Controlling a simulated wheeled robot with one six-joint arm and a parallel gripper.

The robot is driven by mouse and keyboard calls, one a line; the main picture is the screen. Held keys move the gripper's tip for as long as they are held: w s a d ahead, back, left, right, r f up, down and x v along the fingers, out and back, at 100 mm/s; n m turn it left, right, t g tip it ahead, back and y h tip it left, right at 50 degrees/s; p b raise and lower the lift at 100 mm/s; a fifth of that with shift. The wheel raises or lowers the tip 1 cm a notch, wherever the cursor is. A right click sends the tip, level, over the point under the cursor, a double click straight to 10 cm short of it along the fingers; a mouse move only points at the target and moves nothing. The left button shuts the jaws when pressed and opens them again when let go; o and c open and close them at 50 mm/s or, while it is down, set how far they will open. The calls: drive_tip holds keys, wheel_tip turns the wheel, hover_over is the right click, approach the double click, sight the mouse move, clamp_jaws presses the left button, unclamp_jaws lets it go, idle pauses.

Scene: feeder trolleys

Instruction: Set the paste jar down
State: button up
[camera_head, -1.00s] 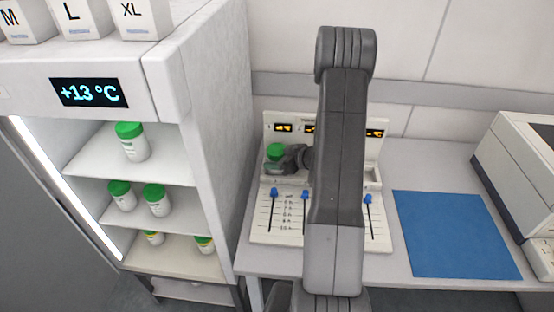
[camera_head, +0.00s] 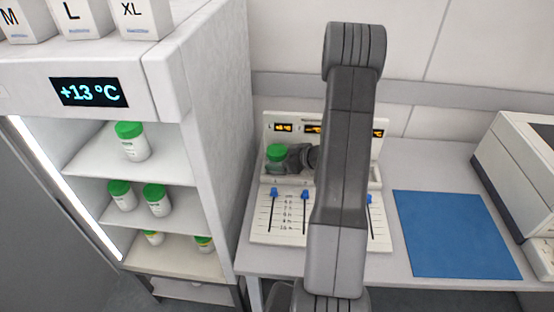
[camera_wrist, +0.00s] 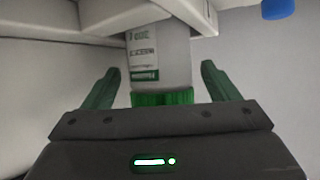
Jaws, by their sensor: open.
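The paste jar has a green lid (camera_head: 276,152) and stands in the left part of the white station with small displays (camera_head: 262,215). In the wrist view the jar (camera_wrist: 158,55) shows its white labelled body and green lid, upside down in that picture. My gripper (camera_wrist: 157,82) is open, with one finger on each side of the jar and a visible gap on both sides. In the head view my gripper (camera_head: 291,157) is at the right side of the jar. The jar's base is hidden by the station's edge.
A white fridge reading +13 °C (camera_head: 88,93) holds several green-lidded jars (camera_head: 131,141) on its shelves at the left. Blue sliders (camera_head: 304,195) stand in front of the jar. A blue mat (camera_head: 452,234) lies clear at the right, beside a white machine (camera_head: 515,170).

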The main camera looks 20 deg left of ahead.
drive_tip(key=v, duration=1)
idle(1.1)
